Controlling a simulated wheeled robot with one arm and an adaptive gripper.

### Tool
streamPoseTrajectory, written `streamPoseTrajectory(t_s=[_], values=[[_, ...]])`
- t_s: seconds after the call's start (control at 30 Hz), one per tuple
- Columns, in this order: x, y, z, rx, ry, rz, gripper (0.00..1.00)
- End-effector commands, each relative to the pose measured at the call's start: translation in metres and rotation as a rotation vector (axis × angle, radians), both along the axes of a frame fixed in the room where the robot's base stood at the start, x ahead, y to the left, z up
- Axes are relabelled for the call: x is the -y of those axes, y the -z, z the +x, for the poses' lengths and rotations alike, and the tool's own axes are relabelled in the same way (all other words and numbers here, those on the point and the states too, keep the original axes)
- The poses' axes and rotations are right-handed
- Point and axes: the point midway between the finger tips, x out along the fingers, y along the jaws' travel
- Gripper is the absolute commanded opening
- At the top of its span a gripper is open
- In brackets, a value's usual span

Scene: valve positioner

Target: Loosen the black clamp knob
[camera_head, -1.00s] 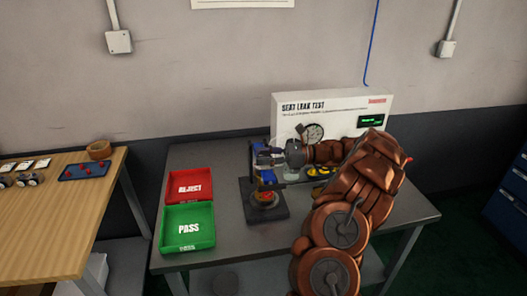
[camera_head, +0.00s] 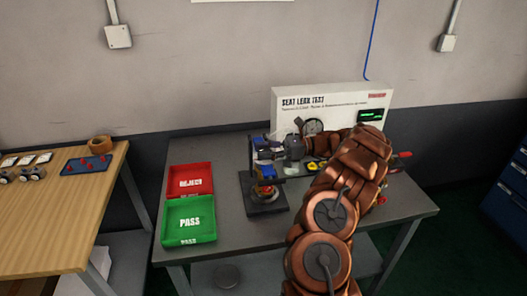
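The clamp fixture (camera_head: 264,205) stands on the grey bench, with a dark base plate, an upright post, blue parts and a small orange-red part low in its middle. My gripper (camera_head: 268,146) is at the top of this fixture, reaching in from the right with its fingers pointing left. The black clamp knob cannot be picked out from the dark parts there. My gripper and its wrist cover part of the fixture's upper right side. The fingers are too small and dark to show whether they are open or shut, or whether they touch the knob.
A red REJECT tray (camera_head: 190,194) and a green PASS tray (camera_head: 216,233) lie left of the fixture. Yellow items (camera_head: 312,166) lie right of the fixture. The bench's front middle is clear.

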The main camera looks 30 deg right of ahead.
Motion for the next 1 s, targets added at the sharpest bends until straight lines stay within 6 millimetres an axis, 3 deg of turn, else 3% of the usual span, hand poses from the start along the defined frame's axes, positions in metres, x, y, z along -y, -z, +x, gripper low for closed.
streamPoseTrajectory(t_s=[0.23, 0.57, 0.77, 1.0], values=[[0.0, 0.0, 0.0, 0.0, 0.0, 0.0, 0.69], [0.0, -0.002, 0.0, 0.0, 0.0, 0.0, 0.69], [0.0, -0.024, 0.0, 0.001, 0.0, -0.002, 0.69], [0.0, -0.068, 0.0, 0.003, 0.0, -0.003, 0.69]])
